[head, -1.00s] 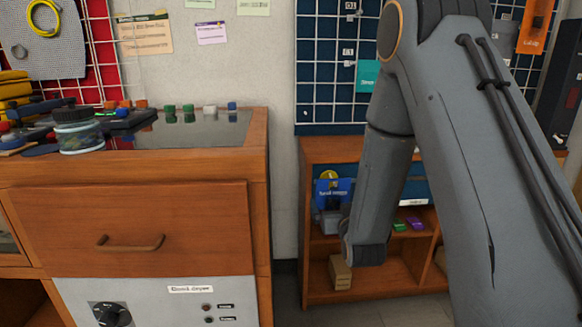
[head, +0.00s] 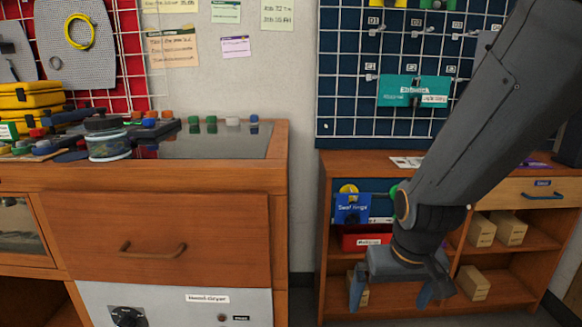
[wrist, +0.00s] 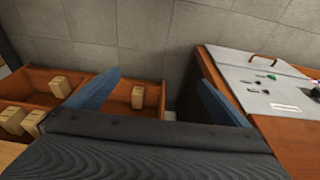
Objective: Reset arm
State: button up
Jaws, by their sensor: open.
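My gripper (head: 393,294) hangs at the lower right in the head view, in front of the wooden shelf unit (head: 322,235). Its two blue fingers are spread apart and point down. In the wrist view my gripper (wrist: 160,103) shows one finger on each side with nothing between them. My grey arm comes in from the upper right, bent at the joint above the gripper.
A wooden bench (head: 276,190) with a drawer (head: 155,240) stands at the left. A jar (head: 107,145) and coloured parts lie on it. Small boxes (head: 473,281) sit in the shelves. A pegboard (head: 345,110) hangs behind. Bare floor (wrist: 130,40) shows in the wrist view.

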jog(key=s+a+r+n+g, duration=0.1)
jog(key=s+a+r+n, duration=0.15)
jog(key=s+a, duration=0.45)
jog(key=s+a+r+n+g, duration=0.1)
jog(key=s+a+n+g, duration=0.2)
jog(key=a, duration=0.7)
jog(key=s+d+r+m+p, duration=0.1)
jog(key=d+r+m+p, duration=0.1)
jog(key=d+r+p, duration=0.6)
jog(key=s+d+r+m+t+p, duration=0.1)
jog(key=d+r+m+p, duration=0.2)
jog(key=d+r+p, duration=0.5)
notch_tip(320, 180, up, 5)
jog(key=p, duration=0.9)
jog(key=shift+s+d, duration=0.35)
jog(key=shift+d, duration=0.05)
